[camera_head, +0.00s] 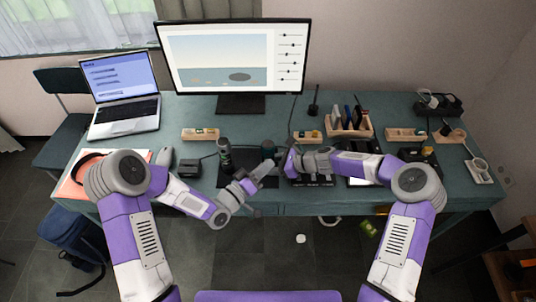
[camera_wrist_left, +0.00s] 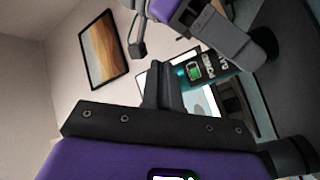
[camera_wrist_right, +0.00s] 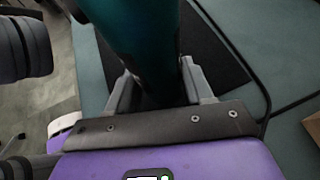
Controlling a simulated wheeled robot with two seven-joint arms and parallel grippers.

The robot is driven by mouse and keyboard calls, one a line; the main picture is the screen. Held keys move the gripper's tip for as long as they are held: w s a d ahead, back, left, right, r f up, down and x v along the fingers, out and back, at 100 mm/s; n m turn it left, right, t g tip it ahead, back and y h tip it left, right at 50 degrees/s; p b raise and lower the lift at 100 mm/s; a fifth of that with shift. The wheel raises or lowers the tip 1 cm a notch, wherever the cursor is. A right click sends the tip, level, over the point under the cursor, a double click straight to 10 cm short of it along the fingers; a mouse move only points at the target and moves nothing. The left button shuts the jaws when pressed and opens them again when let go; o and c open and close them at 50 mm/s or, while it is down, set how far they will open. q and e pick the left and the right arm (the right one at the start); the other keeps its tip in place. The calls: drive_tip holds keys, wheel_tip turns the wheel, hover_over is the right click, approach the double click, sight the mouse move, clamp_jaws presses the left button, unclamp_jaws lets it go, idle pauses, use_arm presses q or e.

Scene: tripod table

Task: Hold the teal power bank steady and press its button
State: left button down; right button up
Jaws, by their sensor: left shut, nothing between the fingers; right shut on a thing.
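The teal power bank (camera_wrist_right: 135,40) is a dark teal cylinder between the fingers of my right gripper (camera_wrist_right: 150,85) in the right wrist view. In the left wrist view its side (camera_wrist_left: 207,68) shows a green battery mark and white lettering, with my right gripper around it. In the head view only a small dark part of it (camera_head: 268,147) shows, above the dark mat. My left gripper (camera_head: 267,167) is shut and empty, close to the power bank on its near side. Its closed fingers (camera_wrist_left: 160,75) show in the left wrist view. The button cannot be made out.
A dark cylinder (camera_head: 224,149) stands left of the grippers. A monitor (camera_head: 235,60) and a laptop (camera_head: 123,95) stand behind. Wooden holders (camera_head: 350,124) line the back right. A dark cable (camera_wrist_right: 255,80) runs beside the right gripper.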

use_arm(q)
drive_tip(key=shift+w, duration=0.1)
drive_tip(key=shift+w, duration=0.3)
drive_tip(key=shift+w, duration=0.4)
idle(1.0)
drive_tip(key=shift+s, duration=0.8)
drive_tip(key=s, duration=0.5)
idle(0.7)
